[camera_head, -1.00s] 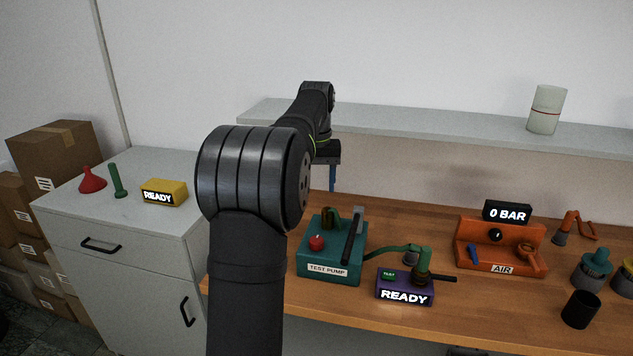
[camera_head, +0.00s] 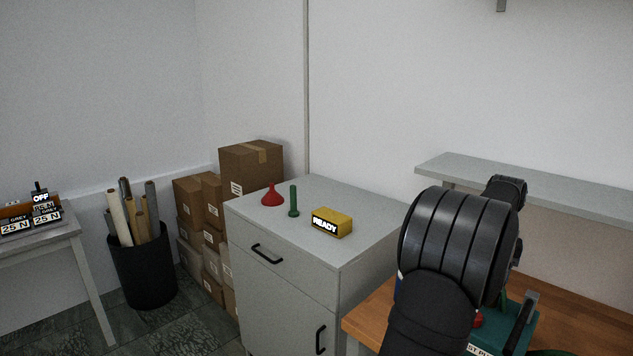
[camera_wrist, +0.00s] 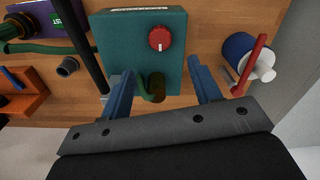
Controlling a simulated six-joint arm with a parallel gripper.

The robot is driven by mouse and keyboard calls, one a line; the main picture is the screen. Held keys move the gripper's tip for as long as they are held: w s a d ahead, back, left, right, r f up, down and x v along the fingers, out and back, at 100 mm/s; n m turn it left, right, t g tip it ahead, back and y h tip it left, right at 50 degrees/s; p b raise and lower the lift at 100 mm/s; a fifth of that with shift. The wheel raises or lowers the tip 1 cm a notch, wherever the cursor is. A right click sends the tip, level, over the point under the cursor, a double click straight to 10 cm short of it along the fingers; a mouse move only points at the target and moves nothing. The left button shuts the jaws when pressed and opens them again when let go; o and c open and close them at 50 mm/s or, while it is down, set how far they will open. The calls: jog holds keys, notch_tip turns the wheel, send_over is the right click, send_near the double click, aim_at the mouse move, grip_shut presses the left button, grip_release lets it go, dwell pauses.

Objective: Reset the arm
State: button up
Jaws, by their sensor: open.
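My gripper (camera_wrist: 158,90) shows in the wrist view with its two blue fingers apart and nothing between them that it holds. It is above the teal test pump (camera_wrist: 130,40), whose red knob (camera_wrist: 160,39) and dark green fitting (camera_wrist: 156,87) lie in front of and between the fingers. I cannot tell the exact height above the pump. In the head view my arm (camera_head: 455,245) stands at the right and hides the gripper and most of the test pump (camera_head: 492,342).
A grey cabinet (camera_head: 290,290) carries a red funnel (camera_head: 272,196), a green rod (camera_head: 294,202) and a yellow READY box (camera_head: 332,223). A grey shelf (camera_head: 570,190) runs behind my arm. A blue and white spool (camera_wrist: 245,58) and a red lever (camera_wrist: 252,62) lie right of my fingers.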

notch_tip(320, 180, down, 11)
dwell(0.4)
